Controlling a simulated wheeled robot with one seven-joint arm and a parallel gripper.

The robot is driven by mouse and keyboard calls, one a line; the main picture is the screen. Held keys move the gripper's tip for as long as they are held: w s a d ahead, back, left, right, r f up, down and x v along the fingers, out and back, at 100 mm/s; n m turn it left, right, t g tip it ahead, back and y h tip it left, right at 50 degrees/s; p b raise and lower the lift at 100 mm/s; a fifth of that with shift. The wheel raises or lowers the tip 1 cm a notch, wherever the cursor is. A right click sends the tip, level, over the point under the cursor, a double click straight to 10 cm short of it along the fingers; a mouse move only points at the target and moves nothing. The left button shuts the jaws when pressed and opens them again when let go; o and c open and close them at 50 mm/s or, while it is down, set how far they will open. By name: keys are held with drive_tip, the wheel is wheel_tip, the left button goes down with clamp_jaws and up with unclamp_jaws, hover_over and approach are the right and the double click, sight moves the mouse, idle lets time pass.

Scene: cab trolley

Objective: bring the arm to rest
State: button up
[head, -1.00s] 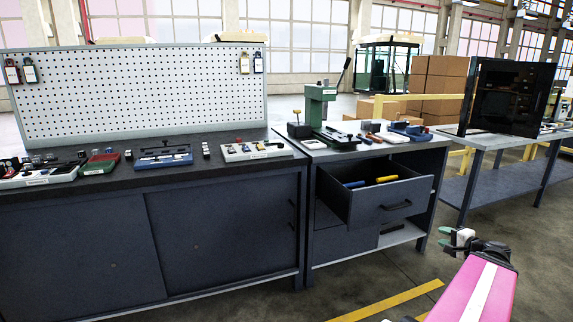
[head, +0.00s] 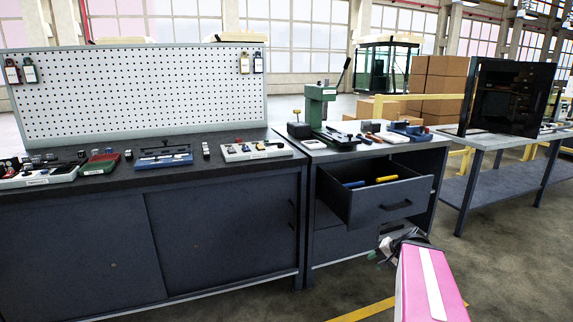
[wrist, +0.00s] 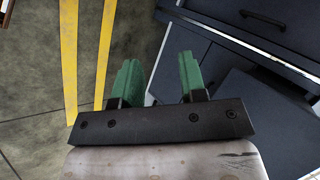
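My gripper (wrist: 159,78) shows in the wrist view with two green fingers standing apart and nothing between them. It points toward the floor and the dark cabinet front. In the head view my gripper (head: 377,254) is small and partly hidden by my pink arm, in front of the drawer cabinet and below its open drawer. It looks apart from the cabinet, though the exact gap cannot be told.
The open drawer (head: 392,209) juts out with blue and yellow handled tools inside. A workbench (head: 225,241) with a pegboard (head: 140,95) stands at left. A table (head: 500,140) bears a dark box at right. Floor (head: 500,265) is clear at lower right.

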drive_tip(key=s+a+f+n+g+h, duration=0.2)
drive_tip(key=a+f+n+h, duration=0.1)
drive_tip(key=a, duration=0.4)
drive_tip(key=s+a+f+n+g+h, duration=0.2)
drive_tip(key=a+f+n+g+h, duration=0.1)
drive_tip(key=a, duration=0.4)
drive_tip(key=shift+n, duration=0.3)
idle(0.5)
